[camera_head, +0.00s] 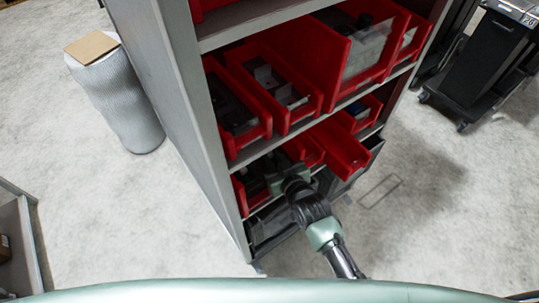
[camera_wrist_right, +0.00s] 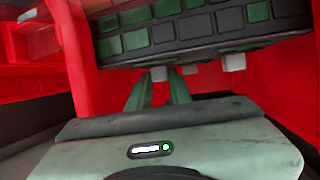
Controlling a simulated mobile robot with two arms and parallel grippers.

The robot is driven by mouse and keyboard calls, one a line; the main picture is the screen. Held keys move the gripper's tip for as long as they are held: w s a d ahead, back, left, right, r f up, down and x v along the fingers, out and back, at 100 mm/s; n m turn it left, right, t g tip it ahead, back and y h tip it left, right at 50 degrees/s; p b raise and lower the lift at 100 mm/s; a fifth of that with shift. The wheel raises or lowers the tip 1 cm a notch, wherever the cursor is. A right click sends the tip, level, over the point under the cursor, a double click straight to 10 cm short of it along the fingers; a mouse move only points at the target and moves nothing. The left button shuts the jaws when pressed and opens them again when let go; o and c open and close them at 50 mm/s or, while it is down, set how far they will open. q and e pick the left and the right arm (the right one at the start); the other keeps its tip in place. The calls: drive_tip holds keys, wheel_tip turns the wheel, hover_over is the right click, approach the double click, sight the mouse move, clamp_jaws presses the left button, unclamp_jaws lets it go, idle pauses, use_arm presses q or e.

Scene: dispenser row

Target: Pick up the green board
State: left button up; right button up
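A dark board with green and grey squares (camera_wrist_right: 200,30) fills the top of the right wrist view, inside a red bin. It is the only green-marked board I can make out. My right gripper (camera_wrist_right: 161,78) reaches into this bin, its two green fingers a little apart just below the board's lower edge. A small pale block shows between the fingertips; whether they grip it is unclear. In the head view my right gripper (camera_head: 287,180) is at the lower shelf's bins, its fingertips hidden. The board cannot be made out there. My left gripper is out of view.
Red bins (camera_head: 270,85) with dark and grey parts fill the grey shelf rack (camera_head: 185,80). The bin walls (camera_wrist_right: 85,45) stand close around my right gripper. A white cylinder (camera_head: 120,105) with a wooden top stands left; a black cart (camera_head: 490,60) stands right.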

clamp_jaws()
